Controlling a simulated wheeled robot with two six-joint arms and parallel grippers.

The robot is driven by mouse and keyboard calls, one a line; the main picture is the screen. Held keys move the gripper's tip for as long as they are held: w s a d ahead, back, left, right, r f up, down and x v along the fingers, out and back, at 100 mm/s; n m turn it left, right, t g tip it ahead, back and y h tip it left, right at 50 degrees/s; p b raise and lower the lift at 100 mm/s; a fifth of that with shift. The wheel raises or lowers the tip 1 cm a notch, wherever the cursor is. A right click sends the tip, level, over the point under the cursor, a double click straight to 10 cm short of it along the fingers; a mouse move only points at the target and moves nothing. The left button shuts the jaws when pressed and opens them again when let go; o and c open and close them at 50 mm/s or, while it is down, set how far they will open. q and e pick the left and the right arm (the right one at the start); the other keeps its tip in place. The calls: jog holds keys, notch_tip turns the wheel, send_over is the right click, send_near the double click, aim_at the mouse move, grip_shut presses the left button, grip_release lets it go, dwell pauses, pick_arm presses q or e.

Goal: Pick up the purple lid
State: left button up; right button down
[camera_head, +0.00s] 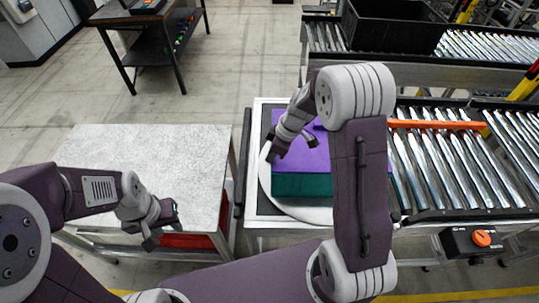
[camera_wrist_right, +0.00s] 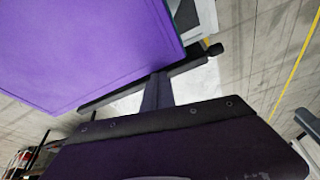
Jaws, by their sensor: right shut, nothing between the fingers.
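The purple lid (camera_head: 308,160) lies flat on top of a dark green box (camera_head: 301,186). The box stands on a round white plate (camera_head: 306,213) on the fixture beside the conveyor. My right gripper (camera_head: 292,149) is over the lid's left part and is shut and empty. Whether it touches the lid cannot be told. The lid's broad purple surface (camera_wrist_right: 85,45) fills the upper left of the right wrist view. My right arm hides the lid's right part in the head view. My left gripper (camera_head: 162,226) is away from the lid, near the grey table's front edge; its jaw opening is unclear.
A grey-topped table (camera_head: 145,165) stands at left with a clear top. A roller conveyor (camera_head: 455,165) with an orange bar (camera_head: 435,125) runs right of the box. A black crate (camera_head: 392,27) sits on a farther conveyor. A dark bench (camera_head: 150,15) stands at back left.

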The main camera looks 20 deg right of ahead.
aim_at(283, 163)
jog(key=d+b, duration=0.1)
jog(key=s+d+b, duration=0.2)
jog(key=d, duration=0.1)
jog(key=shift+s+f, duration=0.15)
jog(key=shift+f, duration=0.15)
jog(key=shift+s+d+r, duration=0.1)
jog(key=shift+s+d, duration=0.05)
jog(key=shift+d, duration=0.05)
jog(key=shift+r, duration=0.1)
